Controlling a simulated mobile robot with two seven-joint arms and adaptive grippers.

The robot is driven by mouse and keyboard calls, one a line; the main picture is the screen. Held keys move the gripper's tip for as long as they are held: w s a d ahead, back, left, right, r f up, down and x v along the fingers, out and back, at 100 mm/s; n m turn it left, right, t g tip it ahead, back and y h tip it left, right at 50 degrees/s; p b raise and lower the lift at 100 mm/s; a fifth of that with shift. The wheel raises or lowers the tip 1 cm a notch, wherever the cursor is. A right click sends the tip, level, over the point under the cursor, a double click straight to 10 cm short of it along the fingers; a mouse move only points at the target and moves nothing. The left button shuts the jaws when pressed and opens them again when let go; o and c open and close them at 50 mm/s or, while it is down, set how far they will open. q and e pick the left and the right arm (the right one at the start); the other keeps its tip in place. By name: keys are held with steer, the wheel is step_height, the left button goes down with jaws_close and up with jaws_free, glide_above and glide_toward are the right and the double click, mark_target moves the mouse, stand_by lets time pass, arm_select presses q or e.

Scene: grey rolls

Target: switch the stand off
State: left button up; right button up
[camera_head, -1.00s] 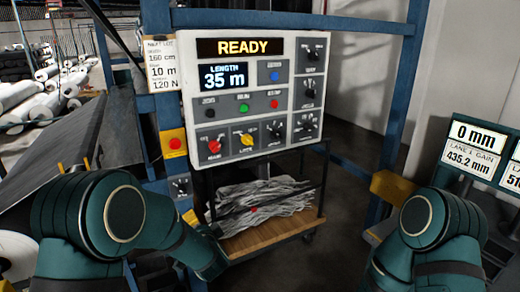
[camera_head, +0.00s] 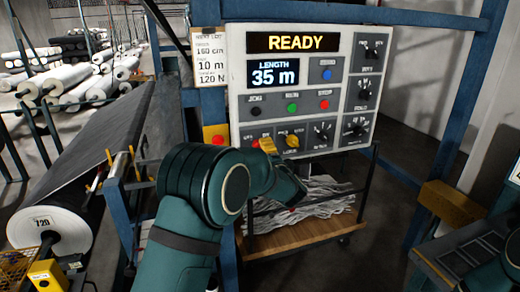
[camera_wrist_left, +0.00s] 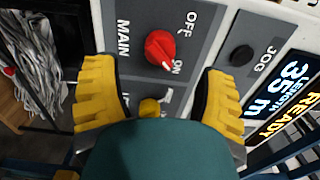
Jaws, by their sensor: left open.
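The control panel (camera_head: 240,105) of the stand is lit, with READY (camera_head: 295,42) above a length display of 35 m (camera_head: 274,74). In the left wrist view the red MAIN knob (camera_wrist_left: 158,48) lies between OFF and ON labels, with its pointer end towards ON. My left gripper (camera_wrist_left: 158,98) is open, its yellow fingers apart on either side of the knob and nothing held. My right gripper is out of view.
Jog, green (camera_head: 292,107) and red (camera_head: 323,104) buttons are above. A red button on a yellow box (camera_head: 217,138) is left. A cart of grey strips (camera_head: 318,192) stands below.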

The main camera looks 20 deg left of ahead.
mark_target(259, 146)
arm_select(q)
steer(key=shift+x, duration=2.75)
steer(key=shift+o, duration=0.2)
jaws_close()
